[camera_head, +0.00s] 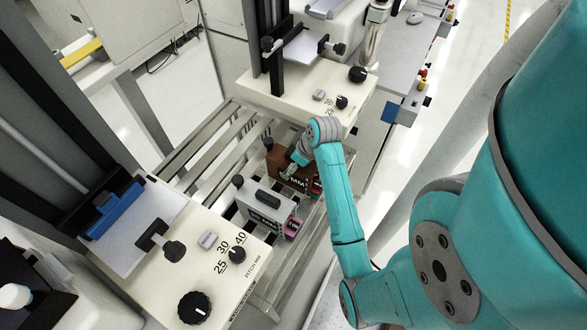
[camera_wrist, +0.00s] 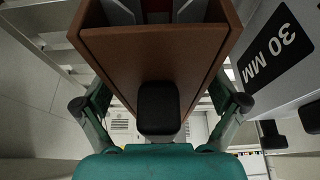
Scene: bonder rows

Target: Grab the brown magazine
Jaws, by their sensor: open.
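The brown magazine (camera_head: 277,160) stands on the slatted rack in the head view, partly hidden by my arm. In the wrist view the brown magazine (camera_wrist: 150,55) fills the top middle, with a black handle knob on its near side. My gripper (camera_wrist: 162,104) is open, with one finger on each side of the magazine's lower part and the knob between them. I cannot tell whether the fingers touch it. In the head view my gripper (camera_head: 298,160) is at the magazine, small and partly hidden by my wrist.
A white magazine (camera_head: 262,206) with a black handle stands close beside the brown one; its "30 MM" label side (camera_wrist: 275,55) is near the right finger in the wrist view. Cream machine bases with knobs stand at front (camera_head: 200,260) and behind (camera_head: 300,100). Bare rack slats (camera_head: 205,150) lie left.

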